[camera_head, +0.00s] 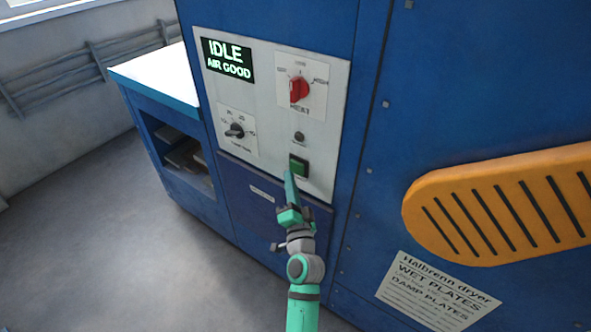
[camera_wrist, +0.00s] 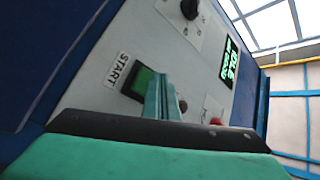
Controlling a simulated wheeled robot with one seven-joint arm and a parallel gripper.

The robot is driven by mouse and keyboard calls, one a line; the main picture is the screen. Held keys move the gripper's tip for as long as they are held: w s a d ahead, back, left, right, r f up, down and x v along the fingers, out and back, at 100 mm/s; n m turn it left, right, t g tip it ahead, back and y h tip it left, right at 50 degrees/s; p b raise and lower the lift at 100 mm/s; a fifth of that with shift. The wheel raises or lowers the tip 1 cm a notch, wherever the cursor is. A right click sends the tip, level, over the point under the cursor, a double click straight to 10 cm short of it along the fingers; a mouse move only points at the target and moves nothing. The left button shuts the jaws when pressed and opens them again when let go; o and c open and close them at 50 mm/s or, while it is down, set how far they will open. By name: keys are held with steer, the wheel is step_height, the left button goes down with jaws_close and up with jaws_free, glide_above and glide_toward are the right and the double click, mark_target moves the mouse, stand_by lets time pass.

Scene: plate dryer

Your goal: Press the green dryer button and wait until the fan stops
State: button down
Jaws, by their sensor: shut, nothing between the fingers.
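The green dryer button (camera_head: 299,166) sits low on the pale control panel (camera_head: 265,85) of the blue dryer. In the wrist view the green button (camera_wrist: 139,80) shows beside a START label (camera_wrist: 118,70). My gripper (camera_head: 289,175) is shut and empty, its fingertips just below the button in the head view. In the wrist view my gripper's fingers (camera_wrist: 160,90) overlap the button's right edge; I cannot tell whether they touch it. The display (camera_head: 228,60) reads IDLE, AIR GOOD. No fan is visible.
A red knob (camera_head: 299,89) and a black knob (camera_head: 235,131) stick out of the panel. An orange slotted vent (camera_head: 500,208) and a notice (camera_head: 437,291) are to the right. A blue bench (camera_head: 160,80) stands at left. The floor at left is clear.

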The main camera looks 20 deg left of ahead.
steer(key=shift+w+d, duration=0.1)
steer(key=shift+w, duration=0.4)
steer(key=shift+d, duration=0.1)
steer(key=shift+a, duration=0.2)
steer(key=shift+w+d, duration=0.3)
steer(key=shift+w, duration=0.15)
stand_by(0.8)
steer(key=shift+s+a, duration=0.25)
steer(key=shift+s, duration=0.6)
